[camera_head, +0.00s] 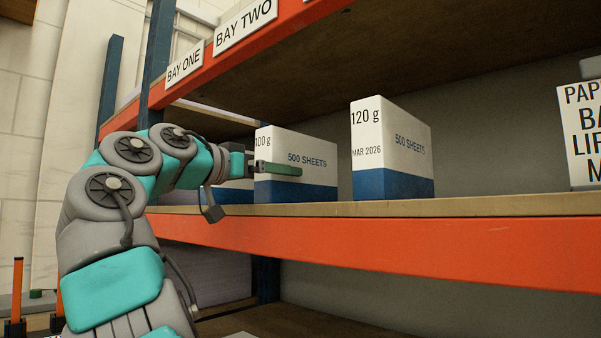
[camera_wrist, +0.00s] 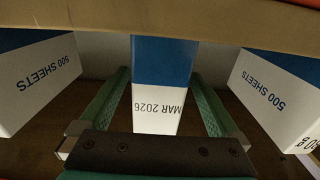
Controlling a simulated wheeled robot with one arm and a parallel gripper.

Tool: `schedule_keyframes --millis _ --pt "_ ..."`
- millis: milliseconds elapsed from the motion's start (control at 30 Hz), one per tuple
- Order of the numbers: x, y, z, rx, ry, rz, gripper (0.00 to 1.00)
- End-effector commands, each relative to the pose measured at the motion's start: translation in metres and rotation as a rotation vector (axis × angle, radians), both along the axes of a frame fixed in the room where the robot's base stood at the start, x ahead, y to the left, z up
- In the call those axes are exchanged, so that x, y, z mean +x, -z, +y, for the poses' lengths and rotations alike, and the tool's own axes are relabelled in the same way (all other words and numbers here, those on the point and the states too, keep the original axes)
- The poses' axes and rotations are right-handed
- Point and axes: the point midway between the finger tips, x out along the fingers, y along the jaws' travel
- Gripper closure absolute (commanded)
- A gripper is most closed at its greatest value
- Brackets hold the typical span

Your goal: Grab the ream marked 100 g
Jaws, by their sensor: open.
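The ream marked 100 g (camera_head: 318,152) stands upright on the shelf, white above and blue below, with "500 SHEETS" on its long side. My gripper (camera_head: 292,170) is open at this ream, one green finger lying across its long side. In the wrist view, which looks upside down, a narrow end marked "MAR 2026" (camera_wrist: 163,75) lies between the two green fingers (camera_wrist: 158,100). A gap shows on each side, so I see no grip on it. The weight mark of this end is hidden behind the gripper body in that view.
The 120 g ream (camera_head: 392,150) stands to the right, with a gap between. Another ream (camera_head: 238,196) is partly hidden behind my arm on the left. Neighbouring reams flank the fingers in the wrist view (camera_wrist: 38,80) (camera_wrist: 280,95). The orange shelf beam (camera_head: 400,245) runs below.

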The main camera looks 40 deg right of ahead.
Motion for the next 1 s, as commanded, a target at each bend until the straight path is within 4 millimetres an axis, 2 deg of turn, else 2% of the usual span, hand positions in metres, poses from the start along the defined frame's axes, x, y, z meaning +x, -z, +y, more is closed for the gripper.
schedule_keyframes --millis 233,500,1000 --pt "0.001 0.001 -0.035 0.002 0.001 -0.001 0.03" --pt "0.002 0.001 -0.041 0.001 0.000 -0.001 0.03" --pt "0.002 0.001 -0.041 0.002 0.001 -0.001 0.58"
